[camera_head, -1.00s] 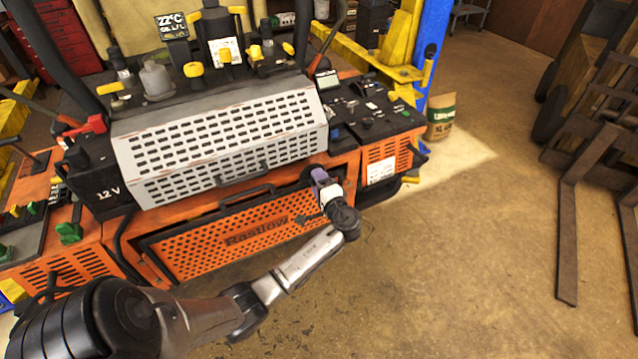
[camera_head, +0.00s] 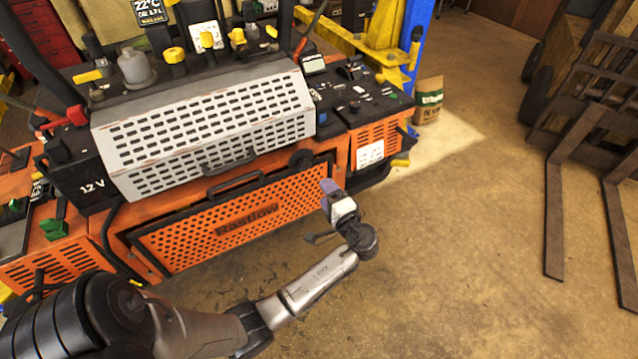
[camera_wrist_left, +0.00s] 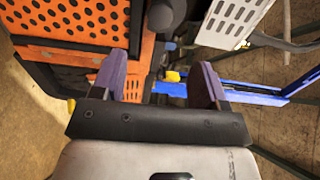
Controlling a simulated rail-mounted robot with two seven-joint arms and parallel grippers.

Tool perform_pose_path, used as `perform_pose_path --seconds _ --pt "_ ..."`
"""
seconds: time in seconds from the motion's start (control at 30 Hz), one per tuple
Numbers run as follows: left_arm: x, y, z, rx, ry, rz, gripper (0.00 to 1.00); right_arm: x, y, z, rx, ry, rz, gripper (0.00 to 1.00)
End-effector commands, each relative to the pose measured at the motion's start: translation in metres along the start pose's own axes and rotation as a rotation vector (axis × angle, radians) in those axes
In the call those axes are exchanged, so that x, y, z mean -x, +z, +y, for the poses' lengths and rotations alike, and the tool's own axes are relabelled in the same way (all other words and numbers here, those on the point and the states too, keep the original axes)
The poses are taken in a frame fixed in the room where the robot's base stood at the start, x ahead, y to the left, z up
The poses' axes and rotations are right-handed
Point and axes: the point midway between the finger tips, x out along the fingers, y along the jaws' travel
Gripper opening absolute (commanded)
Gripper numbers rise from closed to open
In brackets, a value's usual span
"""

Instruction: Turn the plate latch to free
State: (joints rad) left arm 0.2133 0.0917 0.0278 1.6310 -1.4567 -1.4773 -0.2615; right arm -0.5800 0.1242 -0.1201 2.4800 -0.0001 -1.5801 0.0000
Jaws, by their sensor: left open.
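The orange perforated plate (camera_head: 222,226), lettered "Rastlow", sits upright in the front of the orange machine, with a black bar handle on its top edge. A round black knob (camera_head: 300,159), which looks like the plate latch, is at the plate's upper right corner. Its turned position is too small to tell. My left gripper (camera_head: 328,187) has purple fingers and is in front of the machine, below and right of the knob, apart from it. In the left wrist view the fingers are spread with nothing between them, and the plate (camera_wrist_left: 68,18) shows at upper left. My right gripper is not seen.
A grey slotted cover (camera_head: 205,125) slopes above the plate. Control panels with yellow knobs lie behind it. A blue and yellow lift post (camera_head: 412,40) and a paper bag (camera_head: 428,100) stand at the back right. Dark forks (camera_head: 555,220) lie further right. The floor between is clear.

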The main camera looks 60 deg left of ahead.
Motion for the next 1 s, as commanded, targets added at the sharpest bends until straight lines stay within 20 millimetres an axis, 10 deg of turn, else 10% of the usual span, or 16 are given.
perform_pose_path --seconds 1.0 --pt "0.027 0.000 0.000 0.006 0.000 0.000 0.67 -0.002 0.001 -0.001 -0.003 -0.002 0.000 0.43"
